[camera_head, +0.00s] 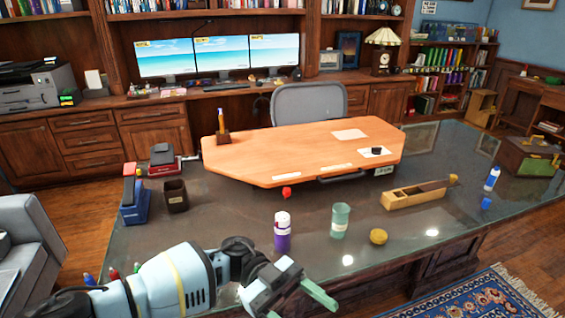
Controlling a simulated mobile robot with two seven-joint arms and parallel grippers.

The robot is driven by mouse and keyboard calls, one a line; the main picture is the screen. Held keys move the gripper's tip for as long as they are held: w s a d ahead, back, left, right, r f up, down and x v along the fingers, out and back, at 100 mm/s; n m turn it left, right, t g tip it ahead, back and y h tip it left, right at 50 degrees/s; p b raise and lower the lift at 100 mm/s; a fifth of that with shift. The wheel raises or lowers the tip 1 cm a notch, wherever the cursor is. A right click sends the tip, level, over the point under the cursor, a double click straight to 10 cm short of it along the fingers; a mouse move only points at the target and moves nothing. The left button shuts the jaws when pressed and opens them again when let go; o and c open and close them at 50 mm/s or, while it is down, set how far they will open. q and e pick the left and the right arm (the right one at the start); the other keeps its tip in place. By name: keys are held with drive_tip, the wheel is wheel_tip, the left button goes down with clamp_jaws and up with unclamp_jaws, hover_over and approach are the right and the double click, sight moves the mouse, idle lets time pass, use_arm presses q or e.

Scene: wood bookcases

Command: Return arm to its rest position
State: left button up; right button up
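My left arm (175,280) comes in from the lower left and reaches across the front edge of the dark glass-topped desk (420,225). Its gripper (300,305) is at the bottom middle, with green fingers spread apart and nothing seen between them. The lower finger is partly cut off by the picture's bottom edge. The gripper is in front of a purple and white bottle (282,235) and a green cup (340,220), apart from both. My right gripper is not in view.
A wooden desktop board (300,150) lies on the desk behind the bottle. A yellow round lid (378,237), a wooden box (415,195), a dark cup (176,195) and a blue stapler-like item (133,200) stand around. A grey chair (25,225) is at left.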

use_arm(q)
drive_tip(key=s+d+n+t+h, duration=0.1)
drive_tip(key=d+n+t+h, duration=0.4)
drive_tip(key=n+t+h, duration=0.45)
drive_tip(key=a+f+n+t+y+p, duration=0.2)
drive_tip(key=a+f+n+t+y, duration=1.2)
drive_tip(key=t, duration=0.6)
drive_tip(key=s+a+f+n+g+y, duration=0.1)
drive_tip(key=s+a+f+g+y, duration=0.2)
drive_tip(key=s+a+f, duration=0.4)
drive_tip(key=s+a+f+n+g+y+p, duration=0.1)
drive_tip(key=s+a+f+g+y, duration=0.2)
drive_tip(key=s+a+f, duration=0.4)
drive_tip(key=s+a+y, duration=0.1)
drive_tip(key=s, duration=0.4)
drive_tip(key=shift+s+f+n+g, duration=0.15)
drive_tip(key=shift+s+n+g, duration=0.2)
drive_tip(key=shift+s, duration=0.05)
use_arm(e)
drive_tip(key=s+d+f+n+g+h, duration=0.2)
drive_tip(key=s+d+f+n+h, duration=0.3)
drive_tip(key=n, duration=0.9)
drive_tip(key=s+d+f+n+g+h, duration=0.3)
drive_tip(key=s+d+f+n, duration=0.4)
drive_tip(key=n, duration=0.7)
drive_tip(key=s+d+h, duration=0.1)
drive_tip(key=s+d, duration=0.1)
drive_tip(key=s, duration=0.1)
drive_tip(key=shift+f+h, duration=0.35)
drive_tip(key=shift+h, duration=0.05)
